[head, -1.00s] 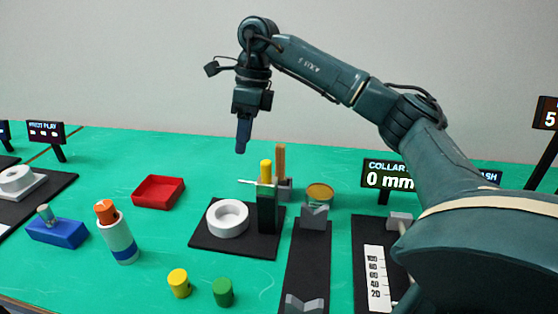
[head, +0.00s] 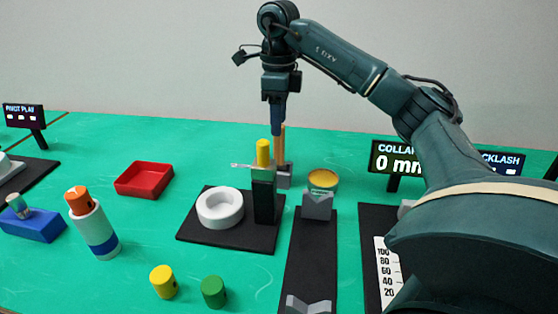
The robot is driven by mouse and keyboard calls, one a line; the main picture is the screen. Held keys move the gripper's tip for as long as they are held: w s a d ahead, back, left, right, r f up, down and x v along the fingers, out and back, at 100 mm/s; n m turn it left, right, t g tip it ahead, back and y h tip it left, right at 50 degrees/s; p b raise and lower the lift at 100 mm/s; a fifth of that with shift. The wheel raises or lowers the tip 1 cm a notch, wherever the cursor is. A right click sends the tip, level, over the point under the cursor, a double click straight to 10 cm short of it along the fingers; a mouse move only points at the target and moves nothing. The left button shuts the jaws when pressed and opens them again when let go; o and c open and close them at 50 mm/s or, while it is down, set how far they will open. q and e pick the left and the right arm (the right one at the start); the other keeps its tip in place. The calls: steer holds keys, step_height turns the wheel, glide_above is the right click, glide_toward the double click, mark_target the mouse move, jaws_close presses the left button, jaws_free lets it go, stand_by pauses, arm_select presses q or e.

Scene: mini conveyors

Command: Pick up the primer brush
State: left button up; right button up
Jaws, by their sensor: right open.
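The primer brush appears to be the upright wooden handle (head: 281,152) in a small grey holder (head: 284,182) behind the dark post; its lower end is hidden. My right gripper (head: 277,130) is open and points straight down at the top of this handle. Its fingers overlap the handle's top in the head view; I cannot tell whether they touch it. My left gripper is not in view.
Close in front stand a dark post (head: 263,205) with a yellow knob (head: 263,152) and a white ring (head: 220,207). An open tin (head: 322,180) is just right. A red tray (head: 144,180) lies left; green table between is clear.

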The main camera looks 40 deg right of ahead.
mark_target(279, 163)
steer(key=f, duration=0.4)
steer(key=shift+s+a+b, duration=0.1)
steer(key=shift+s+b, duration=0.15)
steer(key=shift+b, duration=0.05)
steer(key=shift+f, duration=0.5)
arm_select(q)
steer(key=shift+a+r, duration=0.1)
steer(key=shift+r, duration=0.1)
arm_select(e)
steer(key=shift+c, duration=0.3)
jaws_close()
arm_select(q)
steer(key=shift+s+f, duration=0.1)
